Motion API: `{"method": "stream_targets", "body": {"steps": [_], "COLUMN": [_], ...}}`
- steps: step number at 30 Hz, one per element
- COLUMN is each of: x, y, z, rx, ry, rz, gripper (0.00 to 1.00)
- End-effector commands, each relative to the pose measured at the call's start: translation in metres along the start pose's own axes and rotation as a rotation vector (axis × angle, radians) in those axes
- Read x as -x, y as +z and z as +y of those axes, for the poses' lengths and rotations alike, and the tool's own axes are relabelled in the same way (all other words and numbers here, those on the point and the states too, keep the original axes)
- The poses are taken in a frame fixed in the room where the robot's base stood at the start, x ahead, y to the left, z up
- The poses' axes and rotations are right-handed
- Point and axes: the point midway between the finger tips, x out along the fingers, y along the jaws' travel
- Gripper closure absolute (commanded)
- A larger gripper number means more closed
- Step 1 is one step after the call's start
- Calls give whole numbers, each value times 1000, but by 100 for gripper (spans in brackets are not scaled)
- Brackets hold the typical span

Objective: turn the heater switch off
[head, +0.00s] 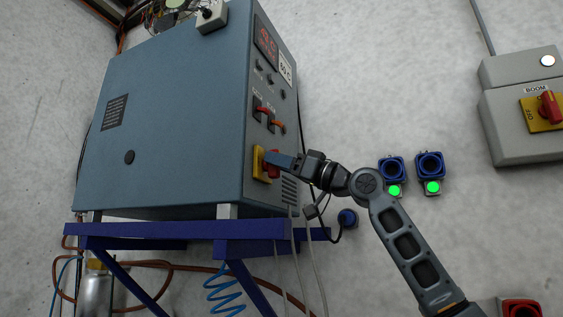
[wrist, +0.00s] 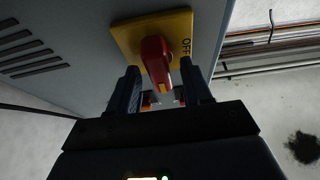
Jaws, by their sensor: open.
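The heater switch is a red rotary handle on a yellow plate, low on the narrow face of a blue-grey cabinet (head: 175,120). In the wrist view the red handle (wrist: 157,62) lies between my open fingers, and the yellow plate (wrist: 128,38) shows "OFF" on its right side. My gripper (wrist: 158,95) is open, with one finger on each side of the handle; I cannot tell whether either finger touches it. In the head view my gripper (head: 280,161) covers part of the handle, and the yellow plate (head: 258,165) shows beside it.
A red display (head: 266,42) and orange-red switches (head: 276,124) sit above on the same face. The cabinet stands on a blue frame (head: 180,229). Blue sockets (head: 430,164) with green lights and a grey box (head: 520,130) with a "BOOM" switch are on the wall at right. Cables hang below.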

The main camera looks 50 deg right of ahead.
Motion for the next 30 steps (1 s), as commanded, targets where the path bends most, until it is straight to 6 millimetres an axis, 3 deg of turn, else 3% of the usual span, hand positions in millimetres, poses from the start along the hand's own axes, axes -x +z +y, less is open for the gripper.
{"method": "stream_targets", "body": {"steps": [3,17,30], "x": [0,1,1], "y": [0,0,2], "z": [0,0,0], "rx": [0,0,95], "ry": [0,0,-41], "rz": [0,0,2], "gripper": [52,96,96]}}
